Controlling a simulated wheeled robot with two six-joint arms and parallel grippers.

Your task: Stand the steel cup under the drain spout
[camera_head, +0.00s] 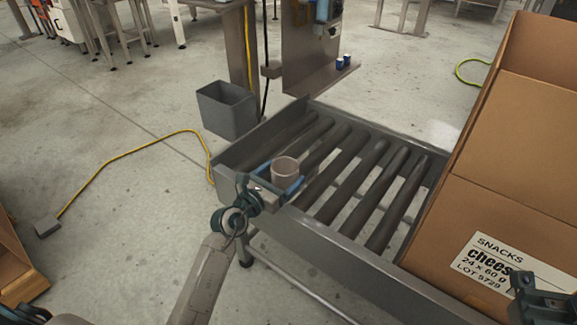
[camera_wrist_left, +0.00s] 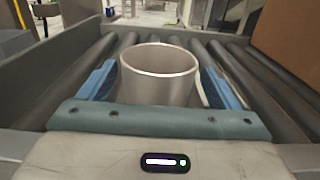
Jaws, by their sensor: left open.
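The steel cup (camera_head: 285,169) stands upright with its mouth up, over the grey rollers at the near left of the conveyor. My left gripper (camera_head: 282,176) is open, with one blue finger on each side of the cup. In the left wrist view the cup (camera_wrist_left: 158,78) sits between the fingers, with a visible gap on both sides. The palm edge hides the cup's base. A dark part of what looks like my right gripper (camera_head: 542,298) shows at the bottom right in front of the carton; its fingers are not clear. I cannot make out a drain spout for certain.
The roller conveyor (camera_head: 330,236) has raised side rails and gaps between rollers. A large snacks carton (camera_head: 515,150) fills its right end. A grey bin (camera_head: 228,108) stands behind the left end. A steel stand (camera_head: 310,50) with two small blue items (camera_head: 343,62) is behind. A yellow cable (camera_head: 130,152) crosses the floor.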

